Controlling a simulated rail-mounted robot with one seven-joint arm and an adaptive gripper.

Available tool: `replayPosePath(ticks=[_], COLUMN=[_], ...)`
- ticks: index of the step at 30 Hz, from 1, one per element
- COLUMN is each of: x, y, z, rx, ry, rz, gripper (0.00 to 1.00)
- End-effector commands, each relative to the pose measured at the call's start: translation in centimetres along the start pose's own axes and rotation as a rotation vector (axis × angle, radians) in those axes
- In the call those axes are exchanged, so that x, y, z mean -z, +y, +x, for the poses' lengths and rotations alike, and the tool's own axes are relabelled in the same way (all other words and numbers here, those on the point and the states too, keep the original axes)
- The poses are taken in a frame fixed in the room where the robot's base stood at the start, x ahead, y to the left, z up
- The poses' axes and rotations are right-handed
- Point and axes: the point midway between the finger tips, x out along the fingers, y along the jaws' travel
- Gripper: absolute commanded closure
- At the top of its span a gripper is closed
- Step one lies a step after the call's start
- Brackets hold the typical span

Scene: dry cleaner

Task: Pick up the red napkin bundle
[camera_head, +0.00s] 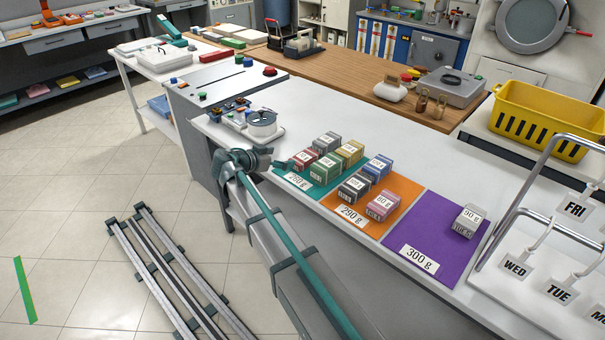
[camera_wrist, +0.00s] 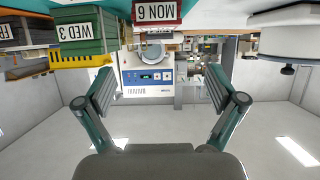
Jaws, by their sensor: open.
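The red napkin bundle (camera_head: 305,159) is a small block with a white label on the teal mat (camera_head: 293,181), at the left of a cluster with grey, green and yellow bundles. In the wrist view a red block with a white label (camera_wrist: 170,21) shows at the top edge, cut off by the frame. My gripper (camera_head: 284,165) is just left of the red bundle in the head view, with its fingers pointing toward it. In the wrist view my gripper (camera_wrist: 160,85) has its fingers spread wide, with nothing held between them.
Green (camera_head: 326,166), grey (camera_head: 327,142) and yellow (camera_head: 350,151) bundles crowd the red one. An orange mat (camera_head: 340,208) holds three bundles; a purple mat (camera_head: 420,235) holds a grey one. A round dial scale (camera_head: 262,124) stands left. A tag rack (camera_head: 515,220) stands right.

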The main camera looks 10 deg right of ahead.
Motion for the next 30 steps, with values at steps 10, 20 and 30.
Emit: replayPosePath(ticks=[10, 20, 30], x=[-1.3, -1.4, -1.4], y=[0.0, 0.0, 0.3], z=[2.1, 6.1, 9.2], rx=[-0.002, -0.002, -0.002], ry=[0.0, 0.0, -0.001], rz=[0.0, 0.0, -0.001], gripper=[0.06, 0.06, 0.06])
